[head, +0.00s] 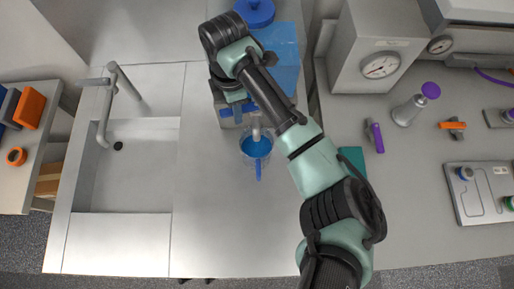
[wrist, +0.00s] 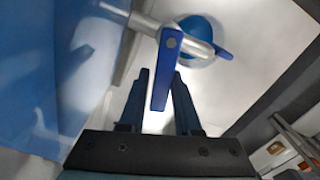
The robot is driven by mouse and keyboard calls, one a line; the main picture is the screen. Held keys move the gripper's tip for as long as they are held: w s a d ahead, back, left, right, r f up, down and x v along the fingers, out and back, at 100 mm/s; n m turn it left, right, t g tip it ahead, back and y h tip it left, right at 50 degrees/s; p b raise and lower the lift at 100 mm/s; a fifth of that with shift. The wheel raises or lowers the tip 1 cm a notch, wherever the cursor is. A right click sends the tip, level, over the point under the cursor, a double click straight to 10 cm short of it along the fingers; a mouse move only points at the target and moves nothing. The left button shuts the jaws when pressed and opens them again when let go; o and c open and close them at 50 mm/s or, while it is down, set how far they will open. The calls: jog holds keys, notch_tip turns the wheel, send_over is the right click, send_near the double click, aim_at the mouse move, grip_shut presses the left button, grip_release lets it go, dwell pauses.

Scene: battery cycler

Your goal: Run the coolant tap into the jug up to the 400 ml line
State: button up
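The clear jug (head: 245,157) stands under the tap spout (head: 256,131) with blue liquid in it. Its blue handle (head: 258,172) points toward the front. I cannot read its lines or the level. In the wrist view the jug's blue liquid (wrist: 205,30) shows beyond the metal tap (wrist: 144,22). The tap's blue lever (wrist: 163,72) hangs between the fingers of my gripper (wrist: 160,98). The fingers are apart, with a gap beside the lever.
The blue coolant tank (head: 287,62) stands behind the tap. A sink (head: 140,165) lies to the left. The counter in front of the jug is clear. A gauge cabinet (head: 372,50) and a bench with small tools (head: 420,200) are at the right.

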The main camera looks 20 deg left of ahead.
jog(key=shift+w+a+m, duration=0.25)
jog(key=shift+w+m, duration=0.2)
jog(key=shift+m, duration=0.65)
jog(key=shift+w, duration=0.15)
jog(key=shift+o, duration=1.2)
jog(key=shift+r, duration=0.1)
notch_tip(320, 180, up, 8)
jog(key=p, duration=0.7)
jog(key=shift+w, duration=0.3)
